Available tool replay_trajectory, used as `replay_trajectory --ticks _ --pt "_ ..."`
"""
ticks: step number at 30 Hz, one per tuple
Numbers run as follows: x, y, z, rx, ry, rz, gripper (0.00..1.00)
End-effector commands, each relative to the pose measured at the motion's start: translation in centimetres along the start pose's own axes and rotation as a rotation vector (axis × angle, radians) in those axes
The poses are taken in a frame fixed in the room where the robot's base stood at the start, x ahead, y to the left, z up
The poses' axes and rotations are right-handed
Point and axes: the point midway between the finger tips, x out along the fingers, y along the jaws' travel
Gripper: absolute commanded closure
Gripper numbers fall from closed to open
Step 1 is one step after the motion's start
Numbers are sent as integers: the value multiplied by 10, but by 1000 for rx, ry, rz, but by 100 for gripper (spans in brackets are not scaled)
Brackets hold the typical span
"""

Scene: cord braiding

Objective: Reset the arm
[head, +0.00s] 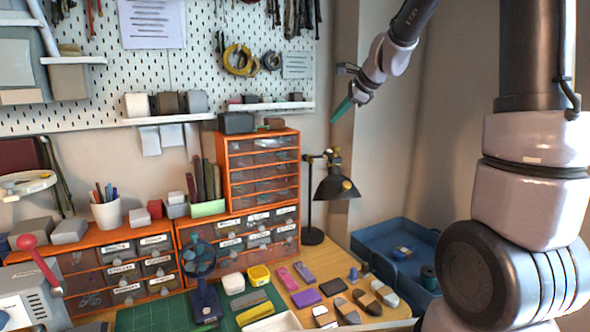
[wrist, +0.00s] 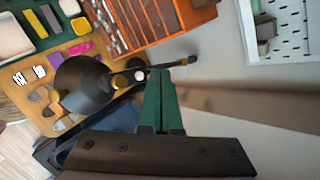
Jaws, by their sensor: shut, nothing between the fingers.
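My gripper (head: 342,109) is up in the air in front of the wall, right of the pegboard and above the black desk lamp (head: 335,186). Its green fingers are shut with nothing between them. In the wrist view the fingers of my gripper (wrist: 160,75) meet in the middle, with the lamp (wrist: 90,84) beyond them to the left. My arm is bent and reaches in from the upper right of the head view.
An orange drawer cabinet (head: 264,134) stands left of the lamp. A blue bin (head: 378,238) is at the right. Small items and a green cutting mat (head: 150,314) lie on the table. The air around my gripper is free.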

Motion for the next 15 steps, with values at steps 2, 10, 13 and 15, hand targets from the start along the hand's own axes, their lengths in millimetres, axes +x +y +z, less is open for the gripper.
replay_trajectory --ticks 2,10,13,15 --pt "-29 14 9 -115 1 1 100" --pt "-117 85 23 -586 40 42 100" --pt "-144 116 22 -758 66 65 100" --pt "-161 137 20 -877 89 82 100"
